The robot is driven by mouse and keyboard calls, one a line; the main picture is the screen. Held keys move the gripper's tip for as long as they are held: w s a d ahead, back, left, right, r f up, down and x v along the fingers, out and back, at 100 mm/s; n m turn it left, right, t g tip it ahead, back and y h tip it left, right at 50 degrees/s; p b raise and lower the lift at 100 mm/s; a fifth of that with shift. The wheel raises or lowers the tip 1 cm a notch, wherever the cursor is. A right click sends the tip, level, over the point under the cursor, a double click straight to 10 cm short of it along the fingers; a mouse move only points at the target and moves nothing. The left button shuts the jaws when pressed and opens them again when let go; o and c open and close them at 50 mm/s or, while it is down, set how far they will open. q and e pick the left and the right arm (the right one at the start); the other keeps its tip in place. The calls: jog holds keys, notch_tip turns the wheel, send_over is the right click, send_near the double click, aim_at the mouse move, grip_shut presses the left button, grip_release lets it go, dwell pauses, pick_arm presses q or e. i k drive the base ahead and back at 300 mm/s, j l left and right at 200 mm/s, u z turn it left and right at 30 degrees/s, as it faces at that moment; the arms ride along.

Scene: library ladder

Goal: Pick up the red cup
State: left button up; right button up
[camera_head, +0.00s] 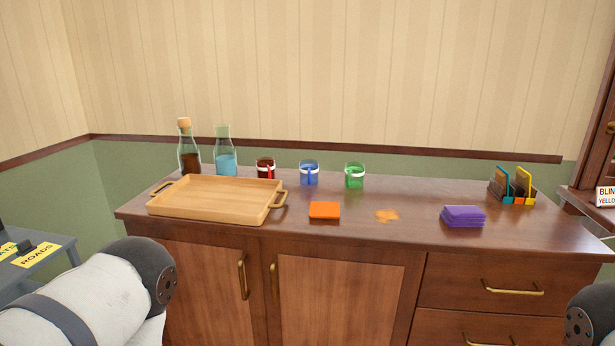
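The red cup (265,168) stands upright on the wooden cabinet top, towards the back. It is dark red with a white band and a red handle facing me. The wooden tray (212,212) lies in front of it and to the left, and its right brass handle is close to the cup's base. A blue cup (309,173) stands just to the right of the red one. Parts of my two arms show at the lower left and lower right. Neither gripper is in view, and both arms are apart from the cup.
A green cup (354,175) and two bottles, one brown (188,148) and one blue (225,152), stand along the back. An orange cloth (324,210), an orange spill (387,216), purple cloths (463,216) and an organiser (513,187) are on the top. A grey cart (38,270) stands left.

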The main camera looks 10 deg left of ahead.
aim_at(265, 167)
jog(key=i+j+z, duration=0.1)
jog(key=j+z, duration=0.3)
jog(key=j, duration=0.25)
jog(key=j+z, duration=0.4)
jog(key=j, duration=0.3)
